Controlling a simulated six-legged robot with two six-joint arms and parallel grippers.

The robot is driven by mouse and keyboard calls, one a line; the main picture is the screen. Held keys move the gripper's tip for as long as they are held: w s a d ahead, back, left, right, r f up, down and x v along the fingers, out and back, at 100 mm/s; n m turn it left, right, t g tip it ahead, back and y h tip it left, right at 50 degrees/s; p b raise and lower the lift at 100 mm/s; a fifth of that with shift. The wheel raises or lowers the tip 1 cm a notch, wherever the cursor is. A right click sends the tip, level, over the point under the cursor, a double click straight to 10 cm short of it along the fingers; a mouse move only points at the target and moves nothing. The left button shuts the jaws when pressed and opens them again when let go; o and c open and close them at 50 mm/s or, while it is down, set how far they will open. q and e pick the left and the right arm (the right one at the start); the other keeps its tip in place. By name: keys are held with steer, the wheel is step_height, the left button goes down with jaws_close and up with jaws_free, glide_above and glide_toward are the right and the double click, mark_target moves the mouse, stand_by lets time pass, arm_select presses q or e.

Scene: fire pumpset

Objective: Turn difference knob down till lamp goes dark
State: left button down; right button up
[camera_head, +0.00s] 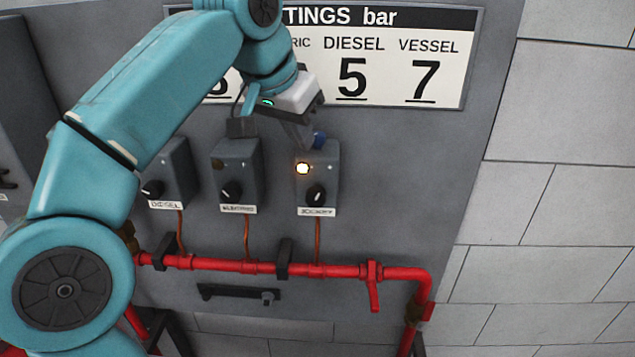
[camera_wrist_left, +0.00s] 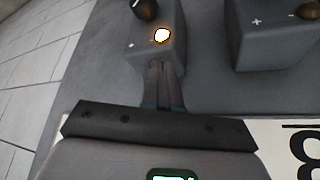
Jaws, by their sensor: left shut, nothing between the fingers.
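The box labelled JOCKEY (camera_head: 332,160) is on the grey panel, the rightmost of three like boxes. Its lamp (camera_head: 302,168) glows orange-white; the lit lamp also shows in the left wrist view (camera_wrist_left: 161,35). A black knob with a white mark (camera_head: 316,193) is on its front, partly visible in the left wrist view (camera_wrist_left: 145,8). Contact is unclear. My right gripper is out of view.
The ELECTRIC box (camera_head: 238,170) and the DIESEL box (camera_head: 178,170) stand to the left. A red pipe (camera_head: 330,270) runs below them. A settings sign (camera_head: 385,75) is above, partly behind my left arm. White block wall lies at right.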

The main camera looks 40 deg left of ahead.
arm_select(q)
steer(key=shift+w, duration=0.15)
stand_by(0.3)
steer(key=shift+r+p, duration=0.1)
steer(key=shift+p, duration=0.3)
steer(key=shift+d+p, duration=0.15)
steer(key=shift+p, duration=0.25)
steer(key=shift+w+d+p, duration=0.1)
steer(key=shift+d+p, duration=0.1)
steer(key=shift+p, duration=0.15)
steer(key=shift+s, duration=0.2)
stand_by(0.4)
step_height(320, 180, up, 6)
steer(key=shift+s+f+p, duration=0.1)
steer(key=shift+s+p, duration=0.05)
steer(key=shift+p, duration=0.4)
